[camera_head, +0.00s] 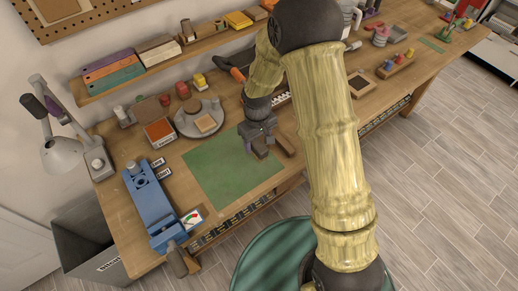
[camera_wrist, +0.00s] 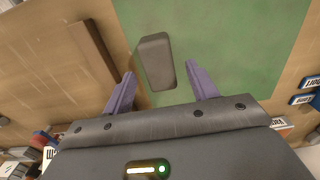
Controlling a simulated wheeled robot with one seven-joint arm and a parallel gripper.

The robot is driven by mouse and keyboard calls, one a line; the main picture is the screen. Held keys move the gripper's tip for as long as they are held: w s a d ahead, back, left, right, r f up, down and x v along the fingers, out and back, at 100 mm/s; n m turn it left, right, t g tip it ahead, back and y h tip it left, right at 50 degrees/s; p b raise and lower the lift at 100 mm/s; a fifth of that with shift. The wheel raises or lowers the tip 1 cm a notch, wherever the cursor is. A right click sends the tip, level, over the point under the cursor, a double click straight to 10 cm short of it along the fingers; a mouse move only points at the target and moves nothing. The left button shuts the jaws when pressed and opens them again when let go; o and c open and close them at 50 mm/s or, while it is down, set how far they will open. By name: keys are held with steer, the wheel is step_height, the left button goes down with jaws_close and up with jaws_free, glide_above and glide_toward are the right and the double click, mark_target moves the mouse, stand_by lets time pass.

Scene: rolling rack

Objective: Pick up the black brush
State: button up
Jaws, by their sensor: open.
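The black brush appears to be the dark grey, rounded block (camera_wrist: 155,58) in the wrist view. My gripper (camera_wrist: 160,72) is open, with one purple finger on each side of the block's near end. I cannot tell whether the fingers touch it or how high they are above the bench. In the head view my gripper (camera_head: 257,145) is over the right part of the green mat (camera_head: 215,170), and the block is mostly hidden under it.
A brown wooden bar (camera_head: 285,146) lies close to the right of my gripper. A blue vise (camera_head: 152,205) stands at the bench's left end. A grey round tray (camera_head: 203,121) and an orange-topped box (camera_head: 159,132) are behind the mat. The mat's left part is clear.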

mark_target(257, 144)
steer(key=shift+s+f+p, duration=0.1)
steer(key=shift+f+p, duration=0.4)
steer(key=shift+f, duration=1.45)
steer(key=shift+w, duration=0.2)
steer(key=shift+c, duration=0.5)
steer(key=shift+d, duration=0.2)
steer(key=c, duration=0.7)
steer(key=shift+s, duration=0.1)
steer(key=c, duration=0.3)
steer(key=shift+s+a, duration=0.1)
steer(key=shift+a, duration=0.2)
steer(key=shift+c, duration=0.7)
step_height(257, 144, up, 10)
steer(key=shift+d+r+b, duration=0.1)
steer(key=shift+d+b, duration=0.05)
steer(key=shift+b, duration=0.9)
